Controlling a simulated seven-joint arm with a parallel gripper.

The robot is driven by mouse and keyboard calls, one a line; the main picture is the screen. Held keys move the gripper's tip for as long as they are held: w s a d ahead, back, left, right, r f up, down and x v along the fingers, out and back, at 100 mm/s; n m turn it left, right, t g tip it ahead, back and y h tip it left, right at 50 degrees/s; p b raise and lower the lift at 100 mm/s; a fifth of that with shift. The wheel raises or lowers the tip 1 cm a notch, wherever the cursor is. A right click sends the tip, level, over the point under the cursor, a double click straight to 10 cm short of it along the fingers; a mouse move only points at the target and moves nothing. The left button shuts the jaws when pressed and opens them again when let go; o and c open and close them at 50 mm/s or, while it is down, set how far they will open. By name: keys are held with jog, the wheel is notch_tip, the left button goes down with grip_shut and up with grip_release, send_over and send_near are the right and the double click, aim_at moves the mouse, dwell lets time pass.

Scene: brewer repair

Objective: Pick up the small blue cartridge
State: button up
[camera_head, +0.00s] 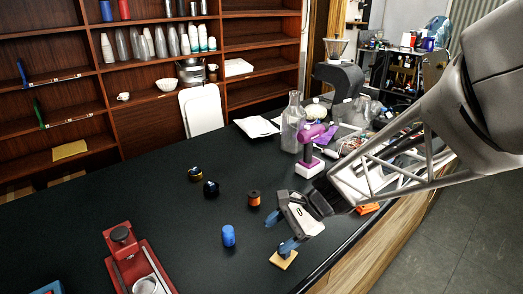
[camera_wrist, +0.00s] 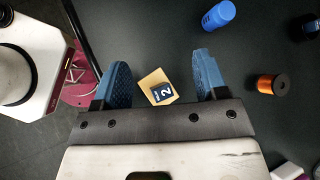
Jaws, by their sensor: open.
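A small dark blue block (camera_wrist: 162,92) marked with a white 2 sits on a tan square pad (camera_wrist: 150,79). In the wrist view it lies between my two blue fingers, apart from both. The pad also shows in the head view (camera_head: 281,261), beside the lower fingertip, where the block is hardly visible. A brighter blue cylinder (camera_head: 228,236) stands on the dark table to the left of my gripper (camera_head: 279,235); it also shows at the top of the wrist view (camera_wrist: 218,15). I cannot tell for sure which is the cartridge. My gripper is open and holds nothing.
An orange spool (camera_head: 254,201) and two dark round items (camera_head: 211,188) (camera_head: 195,173) stand behind the blue cylinder. A red machine (camera_head: 133,266) is at front left. A purple drill (camera_head: 311,147) and glass bottle (camera_head: 292,124) stand behind my gripper. The table's front edge is near the pad.

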aim_at(228, 234)
jog(key=w+a+f+m+y, duration=0.1)
jog(key=w+a+f+m, duration=0.1)
jog(key=w+a+f+m+y, duration=0.1)
jog(key=w+a+f+m, duration=0.1)
jog(key=w, duration=0.1)
jog(key=w+a+f+m+y, duration=0.2)
jog(key=a, duration=0.1)
jog(key=shift+w+t, duration=0.3)
jog(key=shift+x, duration=1.35)
jog(key=shift+x, duration=2.55)
jog(key=shift+r, duration=0.15)
jog(key=c, duration=1)
